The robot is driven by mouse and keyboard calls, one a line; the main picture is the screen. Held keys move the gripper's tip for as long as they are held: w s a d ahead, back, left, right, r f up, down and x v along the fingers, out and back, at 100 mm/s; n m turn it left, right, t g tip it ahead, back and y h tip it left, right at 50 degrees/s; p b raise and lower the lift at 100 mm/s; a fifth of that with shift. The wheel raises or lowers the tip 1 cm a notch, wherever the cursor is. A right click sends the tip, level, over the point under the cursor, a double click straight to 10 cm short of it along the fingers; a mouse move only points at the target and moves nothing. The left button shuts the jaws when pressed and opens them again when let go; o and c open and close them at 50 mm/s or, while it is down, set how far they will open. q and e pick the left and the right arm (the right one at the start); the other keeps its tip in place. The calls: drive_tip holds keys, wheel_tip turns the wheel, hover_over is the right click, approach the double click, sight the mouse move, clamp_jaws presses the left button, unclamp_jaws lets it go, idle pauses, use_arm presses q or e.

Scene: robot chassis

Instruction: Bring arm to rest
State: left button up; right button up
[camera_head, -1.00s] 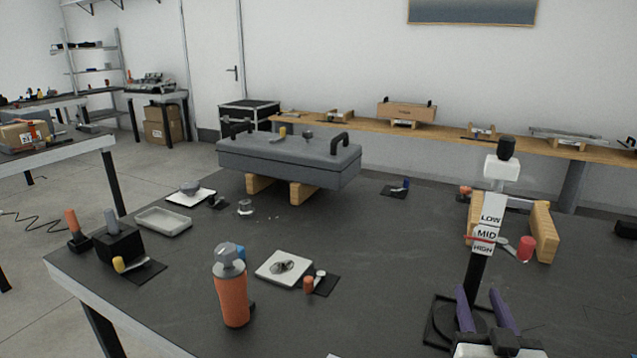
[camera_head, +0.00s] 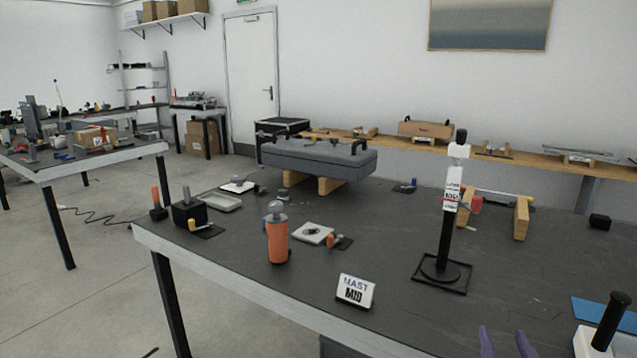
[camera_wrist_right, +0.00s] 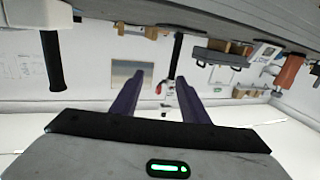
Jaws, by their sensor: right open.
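My right gripper (camera_head: 506,343) shows at the bottom edge of the head view, right of centre, with two purple fingers spread apart. In the right wrist view the fingers (camera_wrist_right: 157,100) are also apart with nothing between them. In the head view the gripper is at the near side of the dark worktable (camera_head: 400,255), in front of the mast stand (camera_head: 447,215) and apart from it. The mast stand carries a white label strip and a red marker. Most of the right arm is out of frame. My left gripper is not in view.
A "MAST MID" sign (camera_head: 356,291) stands near the table's front edge.

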drive_tip(key=s+a+f+n+g+y, duration=0.2)
drive_tip(key=s+a+f, duration=0.6)
drive_tip(key=f, duration=0.5)
drive_tip(key=s+a+f+n+g+y, duration=0.2)
drive_tip(key=s+a+f+g+y, duration=0.3)
drive_tip(key=s+f, duration=0.8)
drive_tip(key=a+g, duration=0.1)
drive_tip(key=a, duration=0.2)
drive_tip(key=shift+s+f+n, duration=0.15)
drive_tip(key=shift+f+n, duration=0.25)
